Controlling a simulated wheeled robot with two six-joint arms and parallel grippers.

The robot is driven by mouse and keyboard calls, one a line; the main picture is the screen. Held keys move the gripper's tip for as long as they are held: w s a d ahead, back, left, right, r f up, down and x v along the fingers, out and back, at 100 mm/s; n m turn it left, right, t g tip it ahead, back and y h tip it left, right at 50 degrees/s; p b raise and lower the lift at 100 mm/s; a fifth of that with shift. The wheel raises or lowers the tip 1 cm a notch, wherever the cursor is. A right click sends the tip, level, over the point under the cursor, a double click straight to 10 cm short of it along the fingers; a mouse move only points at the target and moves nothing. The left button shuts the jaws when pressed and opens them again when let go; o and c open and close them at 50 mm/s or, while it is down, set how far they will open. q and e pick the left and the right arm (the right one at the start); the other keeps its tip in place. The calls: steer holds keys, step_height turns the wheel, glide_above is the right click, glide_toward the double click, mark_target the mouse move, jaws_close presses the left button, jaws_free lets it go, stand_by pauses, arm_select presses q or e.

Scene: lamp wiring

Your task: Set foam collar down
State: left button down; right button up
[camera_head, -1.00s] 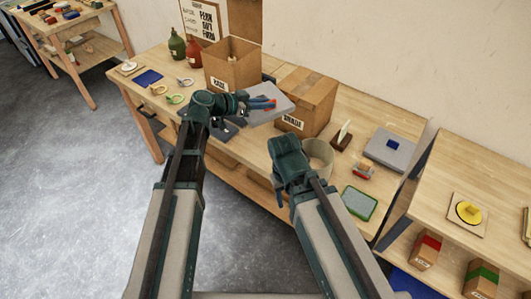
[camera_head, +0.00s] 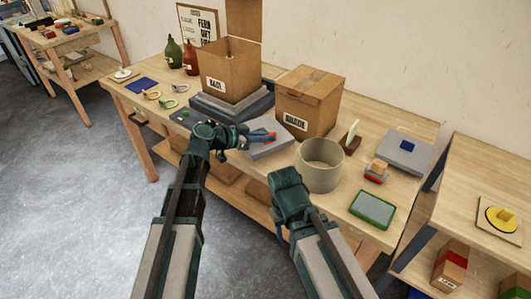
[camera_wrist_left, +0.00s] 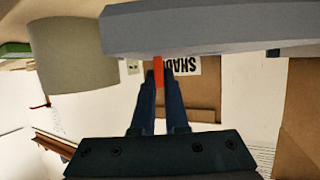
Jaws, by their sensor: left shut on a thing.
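A flat grey slab, which I take as the foam collar (camera_head: 268,151), is at the front of the table before the closed box. My left gripper (camera_head: 262,138) is shut on its small red tab, which shows orange-red in the left wrist view (camera_wrist_left: 158,72). The slab (camera_wrist_left: 220,30) fills the upper part of that view. I cannot tell whether its underside touches the table. My right gripper (camera_head: 290,190) is near the table's front edge, beside the round beige drum; its fingers are hidden.
The closed carton (camera_head: 310,100) stands just behind the slab. The open carton (camera_head: 230,72) stands on a dark grey base (camera_head: 232,108). The round drum (camera_head: 319,165) is to the right. A grey slab with a blue knob (camera_head: 402,158) and a green-rimmed tray (camera_head: 372,209) lie farther right.

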mark_target(266, 146)
arm_select(q)
step_height(266, 146, down, 4)
steer(key=b, duration=0.4)
steer(key=shift+f, duration=0.1)
steer(key=shift+f+b, duration=0.15)
steer(key=shift+b, duration=0.15)
steer(key=c, duration=0.9)
jaws_free()
steer(key=shift+c, duration=0.2)
